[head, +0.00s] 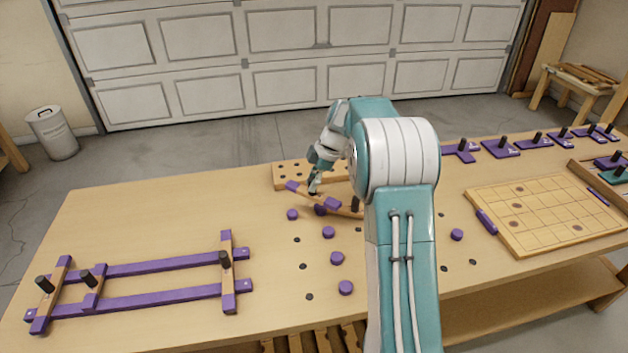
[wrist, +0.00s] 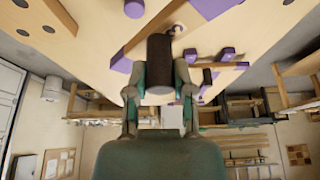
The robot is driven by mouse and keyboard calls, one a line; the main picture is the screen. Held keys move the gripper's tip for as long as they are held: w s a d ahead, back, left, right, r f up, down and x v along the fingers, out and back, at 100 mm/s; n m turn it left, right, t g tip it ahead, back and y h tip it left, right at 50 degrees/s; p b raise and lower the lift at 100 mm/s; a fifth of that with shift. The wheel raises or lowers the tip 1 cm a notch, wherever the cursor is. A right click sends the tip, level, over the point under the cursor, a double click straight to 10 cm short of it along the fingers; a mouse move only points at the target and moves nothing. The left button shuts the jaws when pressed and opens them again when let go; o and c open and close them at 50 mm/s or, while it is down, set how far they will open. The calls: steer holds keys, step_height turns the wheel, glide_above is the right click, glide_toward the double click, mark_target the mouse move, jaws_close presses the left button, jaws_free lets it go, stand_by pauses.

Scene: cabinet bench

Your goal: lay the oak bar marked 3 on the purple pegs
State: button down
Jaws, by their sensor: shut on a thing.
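My gripper (head: 313,188) is shut on the dark upright handle (wrist: 160,68) of an oak bar with purple parts. In the head view this oak bar (head: 340,209) lies slantwise in front of a holed oak block, partly hidden by my arm. I cannot read a number on it, nor tell whether it touches the table. Round purple pegs stand on the table near it: one at the left (head: 292,214), others in a row toward the front (head: 328,232) (head: 337,258) (head: 346,288), and one right of my arm (head: 457,235).
A purple-and-oak frame with dark handles (head: 165,267) lies at the left. The holed oak block (head: 285,174) stands behind the bar. A gridded board (head: 545,212) lies at the right, with several purple handled pieces (head: 500,149) behind it. The table's back left is clear.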

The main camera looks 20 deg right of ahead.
mark_target(310, 199)
step_height(310, 199, down, 6)
steer(key=shift+a+f, duration=0.1)
steer(key=shift+a, duration=0.05)
steer(key=shift+a+f, duration=0.15)
steer(key=shift+f, duration=0.1)
steer(key=shift+a+f, duration=0.15)
steer(key=shift+a, duration=0.3)
steer(key=shift+d, duration=0.4)
steer(key=shift+a, duration=0.4)
steer(key=shift+d+f, duration=0.15)
steer(key=shift+d, duration=0.2)
steer(key=shift+a+f, duration=0.1)
steer(key=shift+f, duration=0.8)
stand_by(2.0)
steer(key=shift+c, duration=2)
jaws_free()
